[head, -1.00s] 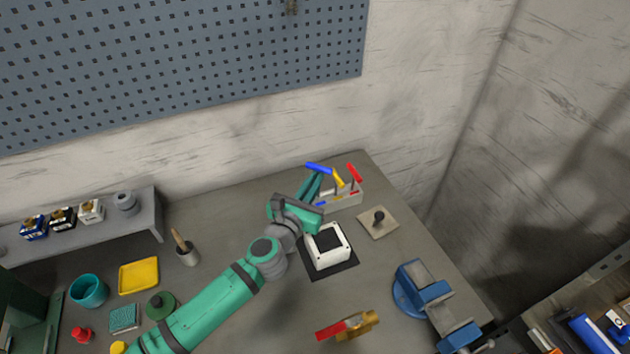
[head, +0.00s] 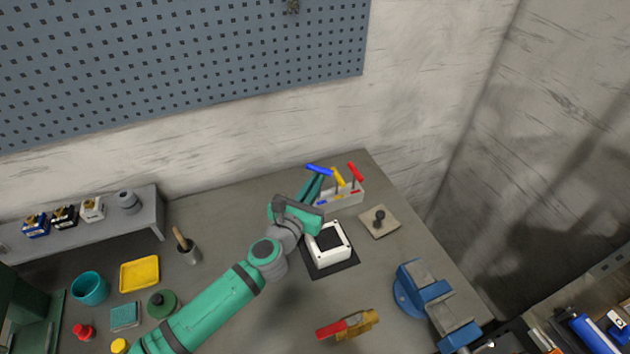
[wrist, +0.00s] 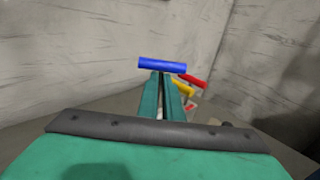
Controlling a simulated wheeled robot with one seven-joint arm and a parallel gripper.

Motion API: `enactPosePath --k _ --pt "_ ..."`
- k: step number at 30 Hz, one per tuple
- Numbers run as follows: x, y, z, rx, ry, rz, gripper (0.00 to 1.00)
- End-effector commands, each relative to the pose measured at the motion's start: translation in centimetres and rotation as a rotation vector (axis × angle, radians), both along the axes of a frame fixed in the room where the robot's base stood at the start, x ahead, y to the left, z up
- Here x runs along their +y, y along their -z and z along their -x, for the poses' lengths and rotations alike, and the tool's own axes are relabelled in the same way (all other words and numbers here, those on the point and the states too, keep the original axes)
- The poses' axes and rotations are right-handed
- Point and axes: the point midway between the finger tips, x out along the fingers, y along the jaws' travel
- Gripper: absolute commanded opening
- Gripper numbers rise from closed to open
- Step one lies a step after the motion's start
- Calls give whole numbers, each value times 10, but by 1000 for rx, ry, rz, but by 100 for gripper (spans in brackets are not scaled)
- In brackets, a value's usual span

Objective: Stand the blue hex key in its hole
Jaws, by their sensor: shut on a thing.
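The blue hex key (head: 320,169) shows its blue handle at the tips of my gripper (head: 313,186), above the left end of the white hex key stand (head: 346,196). In the wrist view the blue handle (wrist: 162,65) lies crosswise just beyond the fingertips of my gripper (wrist: 163,78), which is shut on the key. The key's shaft is mostly hidden by the fingers, so I cannot tell whether its tip is in a hole. The yellow key (head: 338,177) and red key (head: 356,173) stand in the block to the right.
A white box with a dark top (head: 328,243) sits on a black mat just below my gripper. A beige plate with a dark knob (head: 379,221) is right of it. A blue vise (head: 425,290) stands at the right edge. The wall is close behind.

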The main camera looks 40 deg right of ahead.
Motion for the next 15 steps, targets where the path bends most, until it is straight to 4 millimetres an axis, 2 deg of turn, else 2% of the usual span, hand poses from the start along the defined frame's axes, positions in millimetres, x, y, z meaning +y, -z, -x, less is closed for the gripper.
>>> enactPosePath --k 15 --pt "0 11 0 1 -1 1 0"
